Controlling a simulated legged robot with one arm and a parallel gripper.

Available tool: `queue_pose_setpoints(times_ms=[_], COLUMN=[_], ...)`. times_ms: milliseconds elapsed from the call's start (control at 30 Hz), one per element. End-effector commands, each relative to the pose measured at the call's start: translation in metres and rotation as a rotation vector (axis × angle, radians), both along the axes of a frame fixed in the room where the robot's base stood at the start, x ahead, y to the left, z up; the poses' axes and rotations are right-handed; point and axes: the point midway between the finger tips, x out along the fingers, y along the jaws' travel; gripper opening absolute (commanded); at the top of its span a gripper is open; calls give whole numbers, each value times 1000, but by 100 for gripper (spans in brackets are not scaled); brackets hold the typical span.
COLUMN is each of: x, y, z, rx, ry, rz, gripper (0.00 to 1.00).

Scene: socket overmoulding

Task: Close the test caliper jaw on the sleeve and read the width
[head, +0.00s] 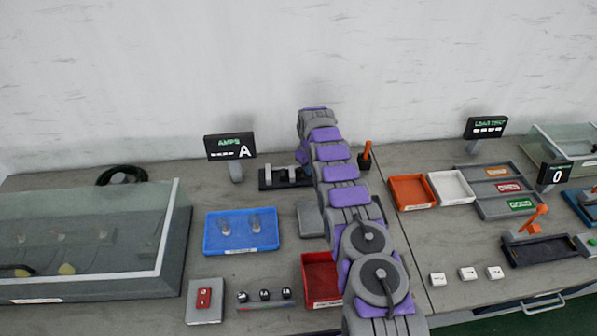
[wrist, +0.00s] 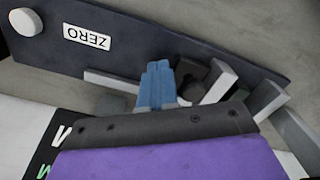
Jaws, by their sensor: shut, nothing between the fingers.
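The caliper is a dark base (head: 268,181) with grey blocks, at the back of the bench, partly hidden behind my arm in the head view. In the wrist view its dark plate (wrist: 135,48) bears a ZERO label (wrist: 88,38) and a round pale button (wrist: 26,22). Light grey jaw-like bars (wrist: 219,85) stand on the right. A small dark rounded piece (wrist: 188,70) beside my fingers may be the sleeve; I cannot tell. My gripper (wrist: 157,85) is shut and empty, its blue fingers close to the bars; contact is unclear. Its fingers are hidden in the head view.
An orange-handled device (head: 366,152) stands right of my arm. A blue tray (head: 213,240), a red bin (head: 308,290), an orange tray (head: 411,203) and a glass-sided tank (head: 172,230) occupy the bench.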

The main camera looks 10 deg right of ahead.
Motion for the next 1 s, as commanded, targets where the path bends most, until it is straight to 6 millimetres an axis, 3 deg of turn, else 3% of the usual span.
queue_pose_setpoints(times_ms=[1000], x=[-4], y=[21], z=[0], rx=[0], ry=[0], rz=[-2], gripper=[0])
